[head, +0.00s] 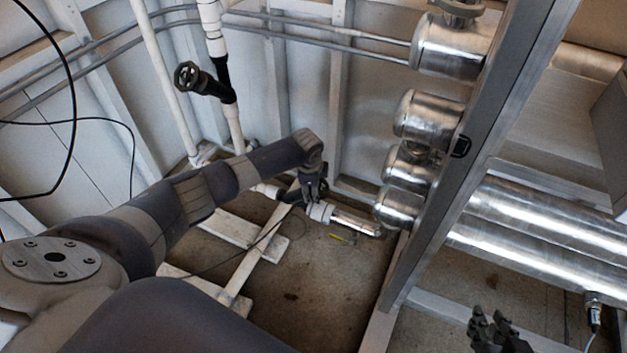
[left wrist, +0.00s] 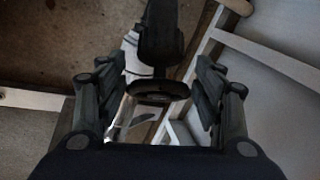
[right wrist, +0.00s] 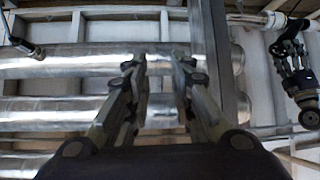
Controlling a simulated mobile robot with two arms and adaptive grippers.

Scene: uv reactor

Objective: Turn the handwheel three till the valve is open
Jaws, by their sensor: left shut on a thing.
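My left gripper (head: 316,190) is low by the back wall, at a white and steel pipe (head: 322,212). In the left wrist view a small dark handwheel (left wrist: 160,90) sits between its fingers, in front of a black valve body (left wrist: 160,38). The gripper is shut on this wheel; the arm hides most of it in the head view. I cannot read any number on it. Another black handwheel (head: 187,76) is on an upright pipe at upper left, apart from both grippers. My right gripper (head: 490,332) is at lower right; its fingers (right wrist: 160,75) are apart and empty.
Steel cylinders (head: 428,115) stand right of my left arm, behind a slanted metal post (head: 470,140). Large shiny pipes (head: 540,225) run at right. White boards (head: 245,270) and a thin cable lie on the brown floor. Bare floor (head: 320,290) lies in front of the left gripper.

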